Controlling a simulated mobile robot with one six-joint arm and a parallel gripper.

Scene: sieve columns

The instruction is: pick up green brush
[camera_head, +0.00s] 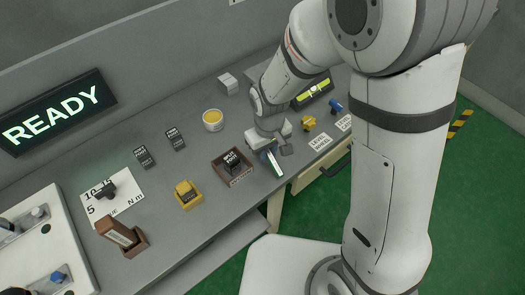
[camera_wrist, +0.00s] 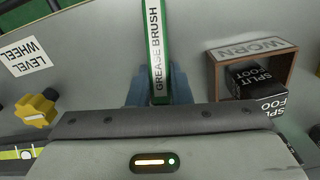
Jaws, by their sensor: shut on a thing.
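The green brush (camera_wrist: 156,45) carries a white label reading "GREASE BRUSH". In the wrist view it runs from the top edge down between my gripper's fingers. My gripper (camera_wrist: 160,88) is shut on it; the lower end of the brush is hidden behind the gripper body. In the head view the brush (camera_head: 274,163) shows at the front edge of the grey bench, under my gripper (camera_head: 266,152). I cannot tell whether the brush still touches the bench.
A brown box (camera_wrist: 285,52) marked "WORN" holds black split-foot blocks just right of the brush. A yellow knob (camera_wrist: 36,109) and a "LEVEL WHEEL" label (camera_wrist: 25,57) lie left. In the head view, a yellow block (camera_head: 187,194) and a yellow-topped cup (camera_head: 213,120) stand on the bench.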

